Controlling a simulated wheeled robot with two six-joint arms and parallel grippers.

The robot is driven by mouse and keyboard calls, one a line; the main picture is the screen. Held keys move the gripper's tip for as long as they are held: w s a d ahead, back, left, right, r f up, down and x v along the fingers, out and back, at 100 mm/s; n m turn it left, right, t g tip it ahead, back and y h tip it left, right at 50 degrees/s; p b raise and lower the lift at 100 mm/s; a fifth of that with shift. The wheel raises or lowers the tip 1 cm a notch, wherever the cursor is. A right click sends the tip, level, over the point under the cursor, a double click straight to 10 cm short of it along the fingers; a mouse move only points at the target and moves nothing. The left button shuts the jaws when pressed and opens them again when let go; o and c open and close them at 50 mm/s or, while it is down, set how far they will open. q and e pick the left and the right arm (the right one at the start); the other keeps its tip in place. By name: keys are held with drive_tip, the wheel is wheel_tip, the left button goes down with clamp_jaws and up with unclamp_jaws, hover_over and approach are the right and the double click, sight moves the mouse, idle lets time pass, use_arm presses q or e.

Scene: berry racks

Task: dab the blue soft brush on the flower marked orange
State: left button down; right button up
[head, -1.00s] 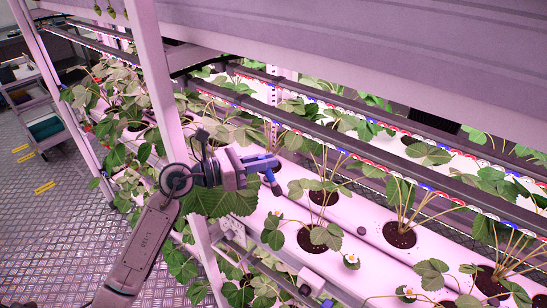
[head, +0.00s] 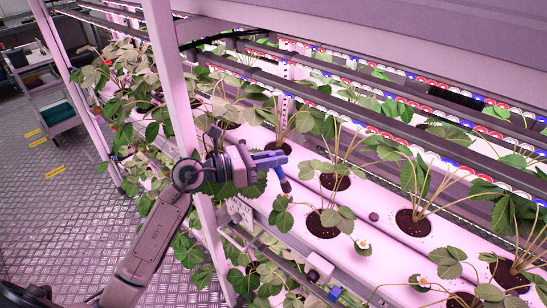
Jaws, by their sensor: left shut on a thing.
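My left gripper (head: 272,160) is shut on the blue soft brush (head: 281,177), which tilts down to the right and ends in a dark tip. The brush hangs above the pale planting channel, apart from any flower. A white flower with a yellow centre (head: 363,244) stands at the channel's front side, to the right of and below the brush. Another white flower (head: 423,282) is further right, near the lower edge. I cannot make out an orange mark on either. My right gripper is not in view.
A rack upright (head: 172,85) stands just left of my gripper. Strawberry plants (head: 322,222) grow from round soil holes along the channel (head: 375,265). A white box (head: 320,267) sits at the rack's front. A cart (head: 45,92) stands on the open metal floor at left.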

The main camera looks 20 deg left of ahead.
use_arm(q)
drive_tip(key=shift+f, duration=0.2)
idle(0.5)
drive_tip(key=shift+f+b, duration=0.35)
drive_tip(key=shift+b, duration=0.2)
idle(0.4)
drive_tip(key=shift+r+p, duration=2.75)
drive_tip(key=shift+r, duration=0.8)
